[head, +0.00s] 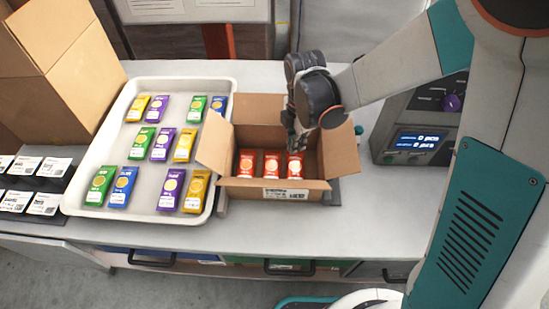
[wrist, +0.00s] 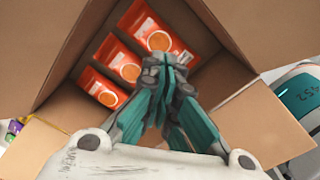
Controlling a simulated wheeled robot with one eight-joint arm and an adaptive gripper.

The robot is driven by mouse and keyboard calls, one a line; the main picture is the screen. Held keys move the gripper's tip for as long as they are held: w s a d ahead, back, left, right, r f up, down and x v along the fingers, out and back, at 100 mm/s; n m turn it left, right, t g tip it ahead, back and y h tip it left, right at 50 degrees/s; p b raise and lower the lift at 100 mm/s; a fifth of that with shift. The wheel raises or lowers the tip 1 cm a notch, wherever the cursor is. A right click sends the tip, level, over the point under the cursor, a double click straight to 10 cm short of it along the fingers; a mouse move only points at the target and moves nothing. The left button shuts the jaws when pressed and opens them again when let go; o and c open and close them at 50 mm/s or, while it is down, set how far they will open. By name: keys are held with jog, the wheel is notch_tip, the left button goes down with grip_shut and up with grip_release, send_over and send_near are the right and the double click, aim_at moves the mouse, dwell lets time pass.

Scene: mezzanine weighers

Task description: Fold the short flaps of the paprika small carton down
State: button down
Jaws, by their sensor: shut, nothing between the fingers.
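The paprika small carton (head: 274,190) stands open on the counter right of the white tray. Three red-orange paprika packets lie in a row inside it, with one packet (head: 272,163) in the middle; they also show in the wrist view (wrist: 126,66). The left short flap (head: 214,143) is up and leans outward. The right short flap (head: 340,150) also stands up and outward. My gripper (head: 298,143) is shut and empty, over the right part of the carton's opening. In the wrist view my gripper (wrist: 166,72) is pointed toward the carton's interior. The arm hides part of the carton's back right.
The white tray (head: 76,198) holds several yellow, purple, green and blue packets. A scale with a blue display (head: 418,140) stands to the right. A tall brown box (head: 60,70) and label cards (head: 45,203) are at the left. The counter front right is clear.

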jog(key=shift+f+b, duration=1.55)
jog(key=shift+f, duration=0.35)
jog(key=shift+r, duration=0.1)
notch_tip(320, 180, up, 9)
jog(key=p, duration=0.5)
jog(key=shift+p, duration=0.4)
